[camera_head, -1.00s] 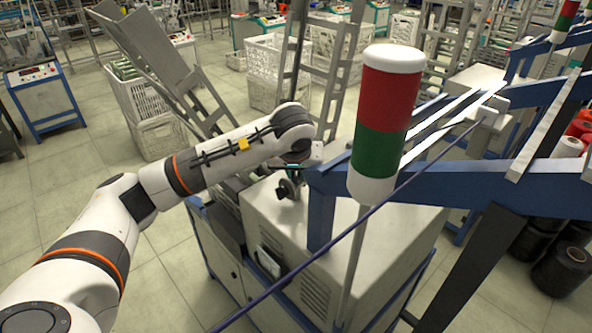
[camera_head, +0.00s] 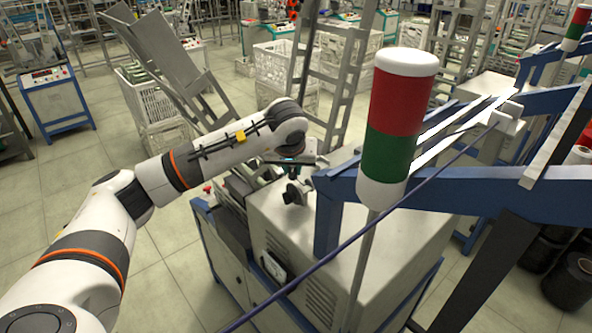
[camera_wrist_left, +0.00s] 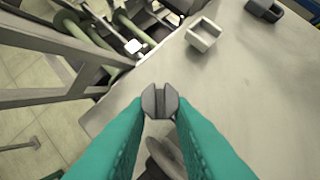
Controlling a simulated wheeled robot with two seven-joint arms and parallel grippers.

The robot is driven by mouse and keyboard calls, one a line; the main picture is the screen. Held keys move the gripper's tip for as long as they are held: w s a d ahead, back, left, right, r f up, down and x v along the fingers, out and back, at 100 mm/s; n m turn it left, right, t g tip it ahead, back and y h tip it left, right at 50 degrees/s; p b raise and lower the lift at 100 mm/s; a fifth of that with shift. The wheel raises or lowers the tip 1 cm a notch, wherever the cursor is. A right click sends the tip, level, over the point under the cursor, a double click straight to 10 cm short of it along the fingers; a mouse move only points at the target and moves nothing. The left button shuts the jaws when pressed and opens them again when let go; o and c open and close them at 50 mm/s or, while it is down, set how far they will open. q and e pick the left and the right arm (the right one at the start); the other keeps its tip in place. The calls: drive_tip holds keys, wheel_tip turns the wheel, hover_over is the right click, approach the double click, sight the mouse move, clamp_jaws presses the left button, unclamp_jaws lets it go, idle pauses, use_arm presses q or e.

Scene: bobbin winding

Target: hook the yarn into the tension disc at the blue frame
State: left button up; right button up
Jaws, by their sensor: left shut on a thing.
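A dark purple strand, which looks like the yarn (camera_head: 320,259), runs from a white guide on the blue frame (camera_head: 440,193) down to the lower left, passing before the lamp pole. My left gripper (camera_head: 293,178) is over the grey machine top, just left of the frame's end, beside a small round disc part (camera_head: 298,192). In the left wrist view, my teal fingers (camera_wrist_left: 159,104) are shut on a grey slotted round piece (camera_wrist_left: 160,99). A paler disc (camera_wrist_left: 165,154) shows below it, partly hidden. No yarn can be made out there. My right gripper is not in view.
A red and green signal lamp (camera_head: 398,125) stands in front of the frame. The grey machine cabinet (camera_head: 340,255) is below. A small open square cup (camera_wrist_left: 203,36) sits on its top. White crates (camera_head: 278,68) and a grey slanted chute (camera_head: 160,57) stand behind my arm.

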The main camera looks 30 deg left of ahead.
use_arm(q)
drive_tip(key=shift+w+a, duration=0.15)
drive_tip(key=shift+a, duration=0.35)
drive_tip(key=shift+r, duration=0.15)
drive_tip(key=r+p, duration=0.1)
drive_tip(key=r, duration=0.1)
drive_tip(key=a+r+p, duration=0.1)
drive_tip(key=r+p, duration=0.1)
drive_tip(key=shift+w+r, duration=0.15)
drive_tip(key=shift+r, duration=0.1)
idle(0.4)
